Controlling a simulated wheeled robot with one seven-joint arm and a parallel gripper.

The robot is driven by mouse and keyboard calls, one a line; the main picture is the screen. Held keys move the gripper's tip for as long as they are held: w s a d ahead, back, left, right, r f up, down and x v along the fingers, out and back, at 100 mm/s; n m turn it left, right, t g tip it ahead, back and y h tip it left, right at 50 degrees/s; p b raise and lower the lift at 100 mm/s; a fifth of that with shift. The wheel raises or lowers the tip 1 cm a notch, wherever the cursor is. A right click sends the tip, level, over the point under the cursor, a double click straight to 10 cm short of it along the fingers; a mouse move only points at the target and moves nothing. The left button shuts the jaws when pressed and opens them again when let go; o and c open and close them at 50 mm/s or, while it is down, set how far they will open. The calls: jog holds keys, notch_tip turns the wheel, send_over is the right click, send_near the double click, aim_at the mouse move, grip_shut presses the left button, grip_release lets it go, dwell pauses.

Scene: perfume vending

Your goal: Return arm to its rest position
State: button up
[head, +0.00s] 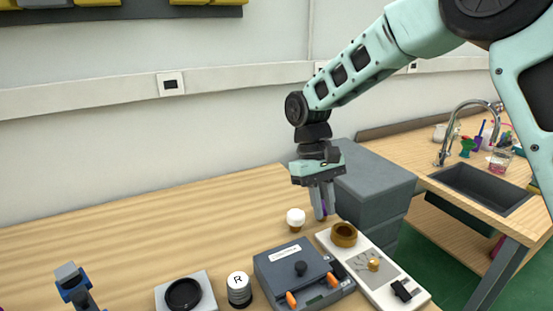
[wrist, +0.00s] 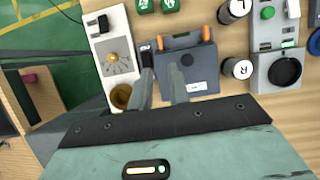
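My teal arm reaches in from the upper right of the head view. My gripper (head: 321,212) hangs pointing down over the back right of the wooden table. In the wrist view my gripper (wrist: 162,62) shows two separated fingers with only the grey device and table seen between them, so it is open and empty. A small white-topped brown bottle (head: 296,219) stands just left of the fingers.
Below the gripper are a grey device with orange levers (head: 301,274) and a white panel with a brown ring (head: 344,235). A knob marked R (head: 239,289) stands front left. Grey boxes (head: 373,186) stand behind right, then a sink counter (head: 485,190). The table's left is mostly clear.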

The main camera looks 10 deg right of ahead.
jog(key=s+a+r+n+t+y, duration=0.1)
jog(key=s+a+n+t, duration=0.1)
jog(key=s, duration=1.1)
jog(key=s+a+r+n+t+y, duration=0.1)
jog(key=s+a+n+t, duration=0.1)
jog(key=s, duration=1)
jog(key=shift+s+r, duration=0.2)
jog(key=shift+s, duration=0.15)
